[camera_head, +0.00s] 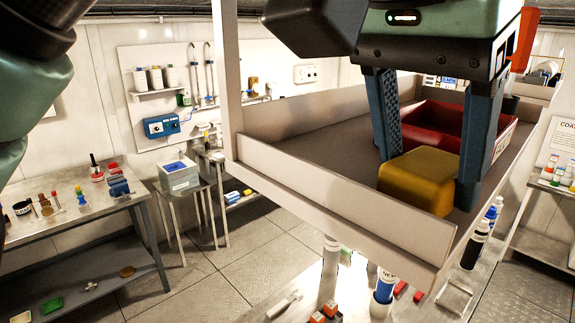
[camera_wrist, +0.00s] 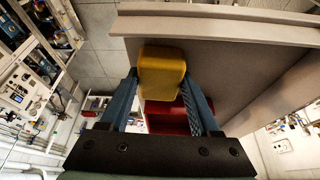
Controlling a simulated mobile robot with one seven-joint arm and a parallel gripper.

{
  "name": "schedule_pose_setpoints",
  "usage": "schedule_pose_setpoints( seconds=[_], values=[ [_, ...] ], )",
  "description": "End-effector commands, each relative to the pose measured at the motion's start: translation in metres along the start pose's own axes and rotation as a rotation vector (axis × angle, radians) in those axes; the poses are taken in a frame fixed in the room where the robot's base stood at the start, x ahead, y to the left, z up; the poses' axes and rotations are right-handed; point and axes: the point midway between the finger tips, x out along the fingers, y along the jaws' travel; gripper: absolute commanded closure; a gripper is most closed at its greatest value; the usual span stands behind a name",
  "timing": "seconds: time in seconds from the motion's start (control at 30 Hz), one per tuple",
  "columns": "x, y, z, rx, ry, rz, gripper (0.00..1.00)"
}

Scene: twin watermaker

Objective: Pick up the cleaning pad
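The cleaning pad appears to be the yellow block (camera_head: 420,178) with rounded corners, at the shelf tray (camera_head: 300,160) in the head view. My gripper (camera_head: 430,170) points down with one blue finger on each side of the block. In the wrist view, the yellow block (camera_wrist: 162,72) fills nearly all the space between the fingertips of my gripper (camera_wrist: 160,78). The fingers look very close to its sides; I cannot tell whether they press on it. Whether the block rests on the tray floor is also unclear.
A red bin (camera_head: 440,122) stands in the tray just behind the block. The tray has a raised pale front wall (camera_head: 340,205) and a post (camera_head: 227,70) at its left. Bottles (camera_head: 474,243) stand below its right end. A workbench (camera_head: 70,215) is at the left.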

Motion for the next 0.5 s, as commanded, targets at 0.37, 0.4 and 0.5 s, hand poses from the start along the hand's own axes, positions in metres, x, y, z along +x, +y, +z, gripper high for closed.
schedule_pose_setpoints(
  seconds=[0.37,0.4,0.5],
  values=[
    [-0.0003,0.0,-0.0001,0.0,0.0,0.0,0.91],
    [-0.0003,0.0,-0.0001,0.0,0.0,0.0,0.91],
    [-0.0006,0.0001,-0.0003,0.0,0.001,0.0,0.91]
  ],
)
